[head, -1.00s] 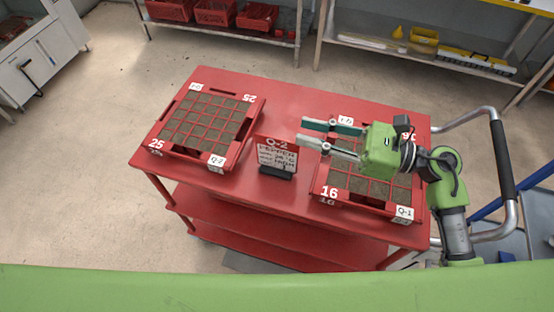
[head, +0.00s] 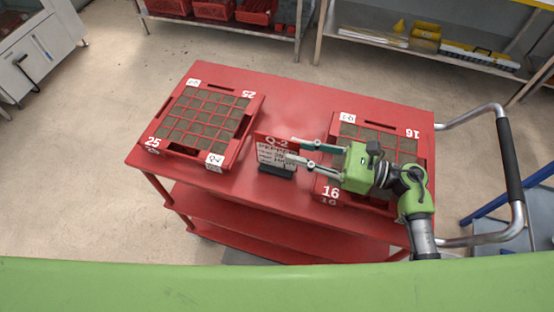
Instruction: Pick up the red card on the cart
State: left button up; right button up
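The red card (head: 265,143), with a white "Q-2" heading and a pale text panel, stands upright in a black holder (head: 277,170) on the middle of the red cart (head: 300,108). My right gripper (head: 291,151) comes in from the right, with its two fingers apart and pointing left. Its fingertips overlap the right edge of the card in the head view and hide part of it. I cannot tell whether they touch the card. My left gripper is not in view.
A red seed tray (head: 158,141) marked 25 is on the cart's left. Another tray (head: 327,192), marked 16, lies partly under my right arm. The cart's metal handle (head: 478,113) is at the right. Shelves (head: 425,52) stand behind, with bare floor between.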

aim_at(271, 149)
jog(key=p+x, duration=0.1)
jog(key=x, duration=0.4)
jog(key=shift+w+a+r+p, duration=0.1)
jog(key=shift+r+p, duration=0.05)
jog(key=shift+p, duration=0.25)
jog(key=shift+a, duration=0.2)
grip_shut()
